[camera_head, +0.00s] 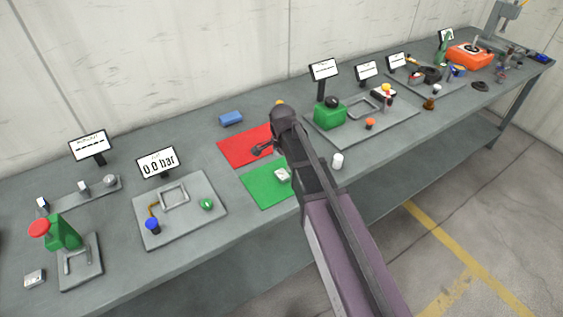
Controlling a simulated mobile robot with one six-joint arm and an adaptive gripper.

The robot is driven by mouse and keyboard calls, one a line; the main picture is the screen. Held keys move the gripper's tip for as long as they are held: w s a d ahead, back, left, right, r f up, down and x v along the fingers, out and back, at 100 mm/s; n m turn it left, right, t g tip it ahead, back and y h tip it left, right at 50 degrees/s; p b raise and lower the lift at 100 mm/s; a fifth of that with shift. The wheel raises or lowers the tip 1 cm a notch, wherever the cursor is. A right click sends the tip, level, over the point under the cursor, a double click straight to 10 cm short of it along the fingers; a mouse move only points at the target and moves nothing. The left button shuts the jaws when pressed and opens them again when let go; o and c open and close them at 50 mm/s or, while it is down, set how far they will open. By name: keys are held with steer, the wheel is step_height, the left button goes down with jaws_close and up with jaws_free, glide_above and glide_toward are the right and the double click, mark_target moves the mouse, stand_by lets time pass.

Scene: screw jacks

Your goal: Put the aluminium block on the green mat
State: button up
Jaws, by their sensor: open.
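A small pale silvery block (283,174), which looks like the aluminium block, rests on the green mat (262,190) near its right edge, close beside my arm in the picture. The red mat (238,147) lies just behind the green one. My gripper (259,151) is small and dark in the view, over the front right part of the red mat. It is open, and I see nothing between its fingers. My arm hides the right edges of both mats.
A blue block (231,118) lies behind the red mat. A white cylinder (338,160) stands right of my arm. A plate with a blue knob (152,225) is to the left, and a green device (330,113) on a plate is to the right. The bench's front edge is near.

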mark_target(285, 175)
step_height(285, 175, up, 7)
steer(key=p, duration=0.6)
steer(key=shift+f, duration=0.2)
stand_by(0.6)
steer(key=s+d+n, duration=0.5)
steer(key=s+d, duration=0.2)
steer(key=d, duration=0.2)
steer(key=s+d+n, duration=0.6)
steer(key=d, duration=0.4)
steer(key=shift+s+d, duration=0.2)
steer(key=shift+s, duration=0.15)
stand_by(0.4)
